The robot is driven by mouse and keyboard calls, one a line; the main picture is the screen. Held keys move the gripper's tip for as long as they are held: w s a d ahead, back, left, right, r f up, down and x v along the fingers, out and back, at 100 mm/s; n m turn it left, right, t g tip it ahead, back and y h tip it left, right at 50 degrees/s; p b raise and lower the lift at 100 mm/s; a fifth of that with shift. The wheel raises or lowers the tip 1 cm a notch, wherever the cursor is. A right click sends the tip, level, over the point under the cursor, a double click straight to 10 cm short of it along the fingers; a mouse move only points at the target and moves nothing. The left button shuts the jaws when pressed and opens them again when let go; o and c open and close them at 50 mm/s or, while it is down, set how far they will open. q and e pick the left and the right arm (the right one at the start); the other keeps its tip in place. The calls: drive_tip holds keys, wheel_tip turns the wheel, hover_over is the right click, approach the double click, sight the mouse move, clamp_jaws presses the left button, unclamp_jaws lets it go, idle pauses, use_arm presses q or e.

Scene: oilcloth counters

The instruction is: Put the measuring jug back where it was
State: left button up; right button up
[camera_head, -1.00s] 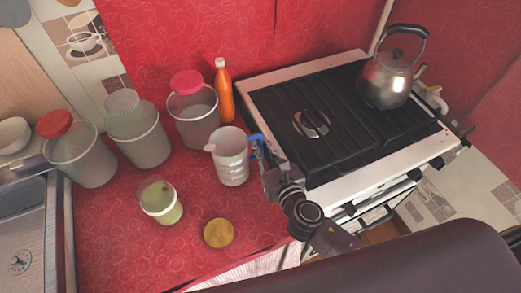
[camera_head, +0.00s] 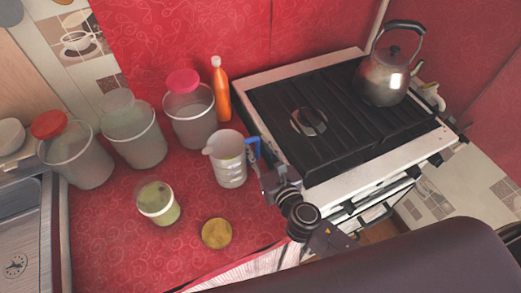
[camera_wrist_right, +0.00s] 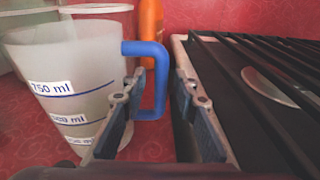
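The measuring jug (camera_head: 228,160) is a translucent grey-white cup with a blue handle. It stands upright on the red counter, left of the stove, with its spout to the left and its handle to the right. My right gripper (camera_head: 264,170) is at the handle side. In the right wrist view the jug (camera_wrist_right: 70,90) shows its millilitre marks, and my right gripper (camera_wrist_right: 157,110) is open. The blue handle (camera_wrist_right: 158,85) lies in the gap between its fingers, and no finger is clearly clamped on it. My left gripper is not in view.
Several lidded jars (camera_head: 135,135) stand behind and left of the jug, with an orange bottle (camera_head: 221,95) behind it. A small green-filled cup (camera_head: 158,205) and a yellow round piece (camera_head: 216,233) lie in front. The stove (camera_head: 340,115) with a kettle (camera_head: 386,78) is right.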

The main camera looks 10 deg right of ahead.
drive_tip(key=shift+s+r, duration=0.1)
drive_tip(key=shift+r, duration=0.05)
drive_tip(key=b+v, duration=0.2)
drive_tip(key=v, duration=0.9)
drive_tip(key=shift+s, duration=0.4)
idle(0.9)
